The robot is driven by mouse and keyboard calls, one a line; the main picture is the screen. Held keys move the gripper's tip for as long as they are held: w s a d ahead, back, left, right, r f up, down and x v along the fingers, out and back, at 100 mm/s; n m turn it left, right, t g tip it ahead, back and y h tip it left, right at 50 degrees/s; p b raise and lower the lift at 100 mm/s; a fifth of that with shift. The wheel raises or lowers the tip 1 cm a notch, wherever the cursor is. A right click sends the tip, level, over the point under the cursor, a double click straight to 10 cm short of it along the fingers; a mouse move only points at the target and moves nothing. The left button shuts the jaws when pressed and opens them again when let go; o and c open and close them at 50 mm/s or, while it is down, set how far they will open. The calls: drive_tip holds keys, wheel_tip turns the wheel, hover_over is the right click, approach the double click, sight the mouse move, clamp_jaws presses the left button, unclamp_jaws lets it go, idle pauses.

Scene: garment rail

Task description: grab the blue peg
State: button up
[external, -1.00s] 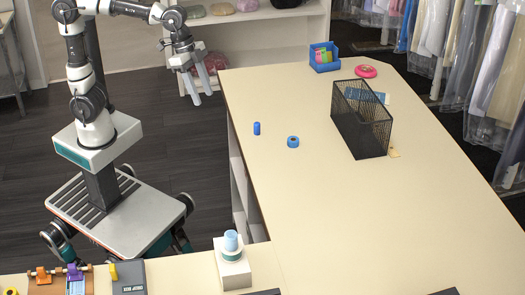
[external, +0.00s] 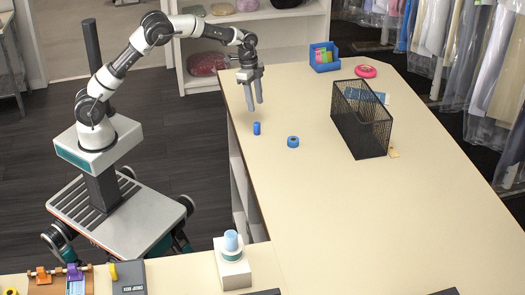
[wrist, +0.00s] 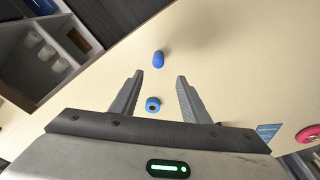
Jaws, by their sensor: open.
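The blue peg (external: 257,128) is a small upright cylinder on the cream counter (external: 310,220), near its left edge. It also shows in the wrist view (wrist: 158,58), beyond the fingertips and roughly between their lines. My gripper (external: 254,107) is open and empty, pointing down above the counter just above the peg in the external picture. In the wrist view its two fingers (wrist: 158,76) are spread apart and do not touch the peg.
A black mesh basket (external: 362,125), a blue bin (external: 324,65) and a pink ring (external: 366,71) stand farther right. The counter's front is largely clear.

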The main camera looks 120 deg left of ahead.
sight(257, 123)
drive_tip(key=f, duration=0.5)
drive_tip(key=shift+w+f, duration=0.35)
drive_tip(key=shift+w, duration=0.05)
drive_tip(key=f, duration=0.2)
drive_tip(key=f+p, duration=0.1)
drive_tip(key=f, duration=0.2)
drive_tip(key=shift+w+d+f, duration=0.1)
drive_tip(key=shift+w+d, duration=0.05)
drive_tip(key=shift+d, duration=0.05)
clamp_jaws()
